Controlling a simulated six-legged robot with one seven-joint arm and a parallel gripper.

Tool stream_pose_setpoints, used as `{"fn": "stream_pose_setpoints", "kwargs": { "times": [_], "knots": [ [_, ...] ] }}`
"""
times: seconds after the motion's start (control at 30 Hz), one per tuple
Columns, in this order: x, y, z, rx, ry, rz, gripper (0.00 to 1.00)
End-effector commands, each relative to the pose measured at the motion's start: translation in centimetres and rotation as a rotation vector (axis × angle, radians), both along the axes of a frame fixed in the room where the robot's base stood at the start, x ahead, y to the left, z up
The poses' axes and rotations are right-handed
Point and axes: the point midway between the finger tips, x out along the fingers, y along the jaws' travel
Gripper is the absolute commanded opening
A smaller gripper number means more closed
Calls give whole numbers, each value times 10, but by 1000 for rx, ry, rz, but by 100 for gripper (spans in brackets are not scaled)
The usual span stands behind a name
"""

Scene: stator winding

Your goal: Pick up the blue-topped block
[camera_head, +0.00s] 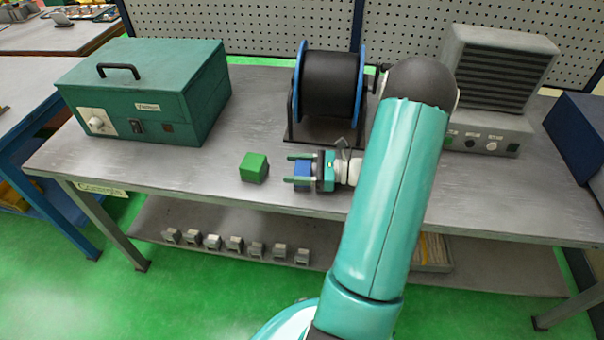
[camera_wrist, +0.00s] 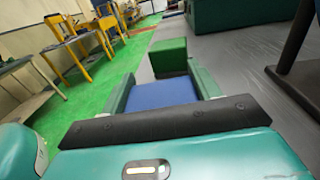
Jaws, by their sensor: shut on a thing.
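The blue-topped block (camera_head: 302,169) is on or just above the grey workbench, left of my wrist in the head view. My gripper (camera_head: 299,170) is shut on it, with one green finger on each side. In the wrist view the blue top (camera_wrist: 163,95) fills the space between the two fingers of my gripper (camera_wrist: 165,92). I cannot tell whether the block touches the bench. A green block (camera_head: 254,168) sits on the bench just left of my fingertips, apart from them. The green block also shows beyond the blue one in the wrist view (camera_wrist: 168,56).
A black spool (camera_head: 328,85) with blue flanges stands behind my gripper. A teal box with a handle (camera_head: 150,90) is at the back left. A grey unit (camera_head: 490,90) stands at the right. The workbench (camera_head: 215,172) is clear along its front left. Several small grey parts lie on the lower shelf.

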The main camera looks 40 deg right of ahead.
Motion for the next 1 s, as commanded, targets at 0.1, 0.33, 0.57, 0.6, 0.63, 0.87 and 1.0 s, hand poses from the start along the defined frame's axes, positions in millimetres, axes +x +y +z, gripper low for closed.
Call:
{"fn": "stream_pose_setpoints", "kwargs": {
  "times": [0.1,0.33,0.57,0.6,0.63,0.87,1.0],
  "knots": [
    [0,0,1,-1,-1,0,31],
    [0,0,11,-1,-1,0,31],
    [-12,3,47,-4,-2,-2,31],
    [-19,5,55,-4,-3,-2,31],
    [-24,7,62,-5,-2,-2,31],
    [-72,21,103,-2,-1,-3,31],
    [-103,30,116,-3,0,-3,31]
  ]
}}
